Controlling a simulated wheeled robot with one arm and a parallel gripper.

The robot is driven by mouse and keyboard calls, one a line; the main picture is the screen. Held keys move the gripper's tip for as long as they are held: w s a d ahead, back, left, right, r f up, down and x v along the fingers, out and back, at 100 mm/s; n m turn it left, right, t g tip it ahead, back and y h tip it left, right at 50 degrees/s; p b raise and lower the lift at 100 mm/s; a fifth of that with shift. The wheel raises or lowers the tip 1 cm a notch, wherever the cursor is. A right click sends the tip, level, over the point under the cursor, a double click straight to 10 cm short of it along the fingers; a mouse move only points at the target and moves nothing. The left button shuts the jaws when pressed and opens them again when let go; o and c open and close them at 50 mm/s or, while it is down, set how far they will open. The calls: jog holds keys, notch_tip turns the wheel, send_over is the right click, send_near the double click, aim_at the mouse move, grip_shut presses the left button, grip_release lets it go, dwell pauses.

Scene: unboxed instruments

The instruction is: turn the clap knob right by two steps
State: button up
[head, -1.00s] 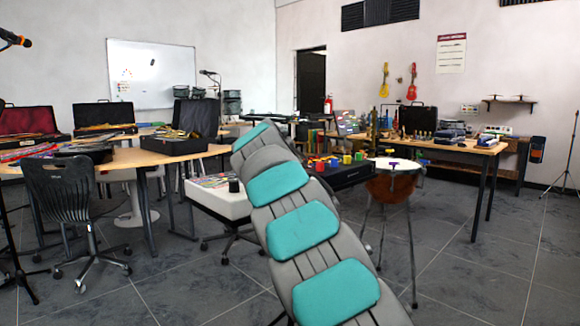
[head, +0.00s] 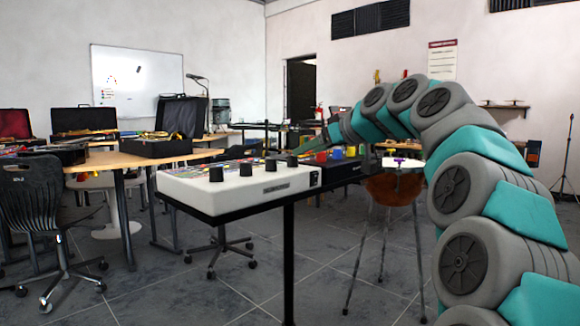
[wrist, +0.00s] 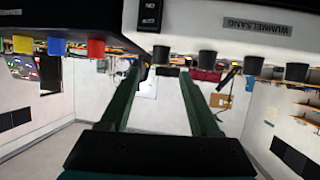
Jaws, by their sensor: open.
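A white instrument box (head: 238,188) with a row of black knobs along its front stands at the middle of the head view. Its knobs include a left one (head: 216,173) and a right one (head: 292,161). I cannot read which is the clap knob. The wrist view is upside down and shows the box's front edge (wrist: 225,35), and several black knobs, one (wrist: 161,54) close to the line between my fingertips. My gripper (wrist: 159,70) is open, with two dark green fingers apart and nothing visibly held. In the head view it reaches in from the right, beside the box's right end.
A dark box with coloured knobs, including a yellow one (head: 351,151) and a red one (wrist: 96,47), stands just right of the white box. A black chair (head: 42,200) and wooden table (head: 130,158) are at the left.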

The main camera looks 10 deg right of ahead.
aim_at(292, 158)
jog(key=shift+x, duration=3.9)
jog(key=shift+a+r, duration=0.1)
grip_shut()
